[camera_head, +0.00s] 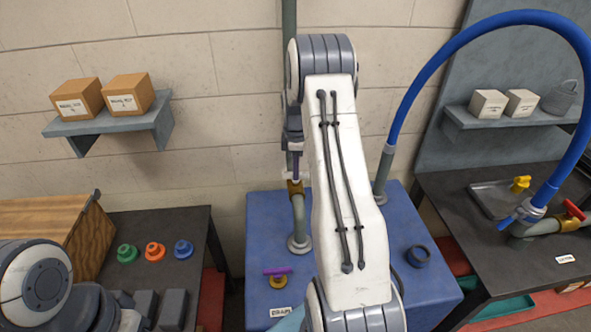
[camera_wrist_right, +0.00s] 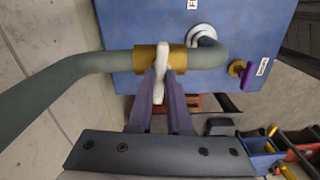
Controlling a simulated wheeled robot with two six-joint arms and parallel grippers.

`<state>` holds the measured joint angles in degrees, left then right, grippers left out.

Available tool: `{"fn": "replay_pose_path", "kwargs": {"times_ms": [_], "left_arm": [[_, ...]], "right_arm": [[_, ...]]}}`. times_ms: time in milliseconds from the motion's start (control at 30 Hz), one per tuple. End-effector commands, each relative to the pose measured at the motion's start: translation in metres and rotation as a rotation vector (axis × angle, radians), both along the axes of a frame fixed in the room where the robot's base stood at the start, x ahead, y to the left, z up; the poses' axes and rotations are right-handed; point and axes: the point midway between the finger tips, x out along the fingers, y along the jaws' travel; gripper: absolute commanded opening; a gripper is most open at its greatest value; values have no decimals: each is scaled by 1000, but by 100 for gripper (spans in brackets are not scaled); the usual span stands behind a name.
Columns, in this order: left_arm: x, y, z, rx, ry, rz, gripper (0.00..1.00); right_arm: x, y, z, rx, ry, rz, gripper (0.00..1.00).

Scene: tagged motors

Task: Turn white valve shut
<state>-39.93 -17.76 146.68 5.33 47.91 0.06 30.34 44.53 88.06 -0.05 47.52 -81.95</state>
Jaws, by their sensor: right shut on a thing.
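The white valve handle (camera_wrist_right: 159,85) shows in the right wrist view, standing out from a brass valve body (camera_wrist_right: 147,57) on a grey-green pipe. My right gripper (camera_wrist_right: 164,92) is shut on this handle, with its purple fingers on either side. In the head view, my right arm rises in the middle and bends over to the right gripper (camera_head: 295,167), just above the brass valve body (camera_head: 295,188) on the pipe. The white handle cannot be made out there. Only a link of my left arm shows at lower left; its gripper is out of view.
The pipe enters a blue cabinet (camera_head: 262,225) with a purple-handled valve (camera_head: 277,276) labelled DRAIN. A blue hose (camera_head: 420,75) arches at right, near a red-handled valve (camera_head: 575,210). Knobs in green, orange and blue (camera_head: 184,249) sit on the left dark table. A wall stands close behind the pipe.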

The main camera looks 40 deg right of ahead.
Motion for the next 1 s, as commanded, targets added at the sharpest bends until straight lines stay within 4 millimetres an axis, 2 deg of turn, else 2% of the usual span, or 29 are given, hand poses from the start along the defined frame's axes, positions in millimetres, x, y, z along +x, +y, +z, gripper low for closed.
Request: {"fn": "replay_pose_path", "kwargs": {"times_ms": [333,833,867,900,933,1000], "left_arm": [[0,0,1,0,0,0,50],[0,0,1,0,0,0,50],[0,0,1,0,0,0,50],[0,0,1,0,0,0,50],[0,0,1,0,0,0,50],[0,0,1,0,0,0,50]], "right_arm": [[3,0,2,-4,-10,120,0],[4,0,3,-5,-11,137,0],[4,0,3,-5,-11,137,24],[4,0,3,-4,-11,137,40],[3,0,3,-4,-11,137,47],[3,0,2,-3,-8,136,47]]}}
